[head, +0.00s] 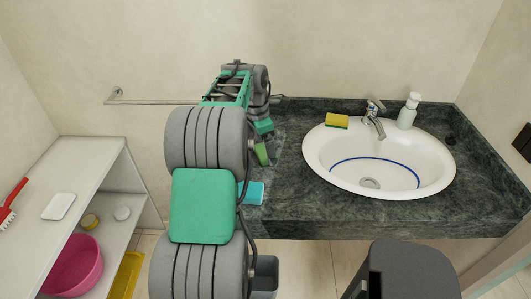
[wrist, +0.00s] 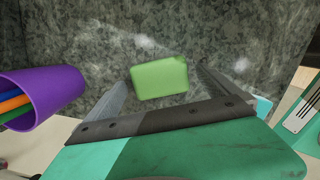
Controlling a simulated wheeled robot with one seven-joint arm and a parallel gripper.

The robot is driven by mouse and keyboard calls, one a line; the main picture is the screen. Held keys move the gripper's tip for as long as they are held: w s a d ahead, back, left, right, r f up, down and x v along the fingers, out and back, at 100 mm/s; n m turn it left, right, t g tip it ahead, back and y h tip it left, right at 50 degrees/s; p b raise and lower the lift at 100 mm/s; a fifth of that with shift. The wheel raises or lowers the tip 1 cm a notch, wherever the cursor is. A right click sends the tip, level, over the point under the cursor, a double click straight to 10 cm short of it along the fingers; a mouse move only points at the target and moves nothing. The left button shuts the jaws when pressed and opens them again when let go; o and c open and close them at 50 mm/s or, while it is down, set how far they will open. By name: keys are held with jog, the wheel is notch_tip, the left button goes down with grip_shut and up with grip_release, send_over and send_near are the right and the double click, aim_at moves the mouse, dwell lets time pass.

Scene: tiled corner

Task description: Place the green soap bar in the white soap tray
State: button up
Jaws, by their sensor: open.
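The green soap bar (wrist: 159,77) lies on the dark stone counter in the wrist view. My gripper (wrist: 163,84) is open, with one finger on each side of the bar and visible space between the fingers and the bar. In the head view, a light green patch that looks like the soap bar (head: 261,154) shows beside my arm, which hides much of that counter end. A flat white piece with rounded corners, which looks like the white soap tray (head: 59,206), lies on the top of the white shelf unit at the left.
A purple cup (wrist: 40,97) with coloured sticks is left of my gripper. A light blue item (head: 251,193) lies at the counter's front edge. The sink (head: 330,165), yellow sponge (head: 337,121) and soap dispenser (head: 407,115) are to the right. A red-handled brush (head: 12,197) is near the tray.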

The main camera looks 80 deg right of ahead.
jog(key=shift+f, duration=0.25)
jog(key=shift+r, duration=0.1)
jog(key=c, duration=1.7)
